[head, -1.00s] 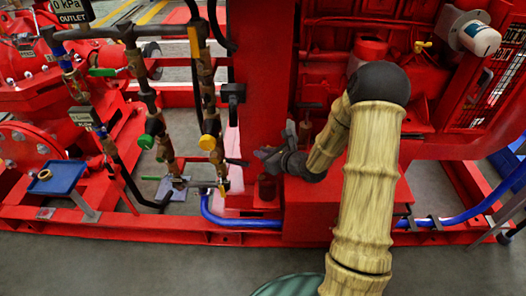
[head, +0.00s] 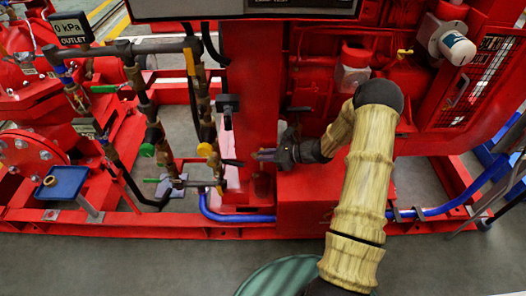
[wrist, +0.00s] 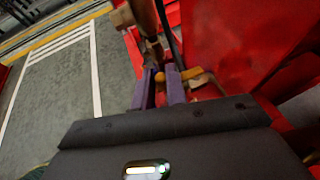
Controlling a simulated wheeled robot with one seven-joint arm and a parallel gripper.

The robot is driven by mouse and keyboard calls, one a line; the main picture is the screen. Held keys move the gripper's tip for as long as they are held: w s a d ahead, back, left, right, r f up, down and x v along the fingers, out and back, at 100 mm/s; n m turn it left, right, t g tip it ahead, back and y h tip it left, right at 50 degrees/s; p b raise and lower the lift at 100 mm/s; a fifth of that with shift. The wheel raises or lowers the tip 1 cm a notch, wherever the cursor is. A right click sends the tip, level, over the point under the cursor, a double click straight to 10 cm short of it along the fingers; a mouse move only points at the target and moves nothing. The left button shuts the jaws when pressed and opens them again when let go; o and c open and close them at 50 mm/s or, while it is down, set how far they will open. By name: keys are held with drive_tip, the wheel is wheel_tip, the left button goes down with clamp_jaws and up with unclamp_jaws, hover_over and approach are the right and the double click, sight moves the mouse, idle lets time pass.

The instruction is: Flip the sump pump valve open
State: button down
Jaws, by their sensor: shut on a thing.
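In the head view a pipe valve with a yellow round cap (head: 205,149) stands on the brass pipework left of the red column. My gripper (head: 257,154) comes in from the right at the lever's height, fingers pointing left. In the wrist view its two purple fingers (wrist: 161,92) are a small gap apart, with the yellow cap (wrist: 160,77) showing beyond the gap. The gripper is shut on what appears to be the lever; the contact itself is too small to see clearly.
A green-capped valve (head: 147,150) stands on the pipe further left. A blue tray (head: 62,184) is at the left. A red column (head: 252,85) rises behind my gripper, and a blue hose (head: 235,217) runs low in front.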

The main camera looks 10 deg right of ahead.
drive_tip(key=shift+d, duration=0.1)
idle(0.4)
drive_tip(key=c, duration=1.4)
unclamp_jaws()
drive_tip(key=p+v, duration=0.4)
drive_tip(key=v, duration=1.3)
drive_tip(key=shift+d+p, duration=0.25)
drive_tip(key=shift+p, duration=0.1)
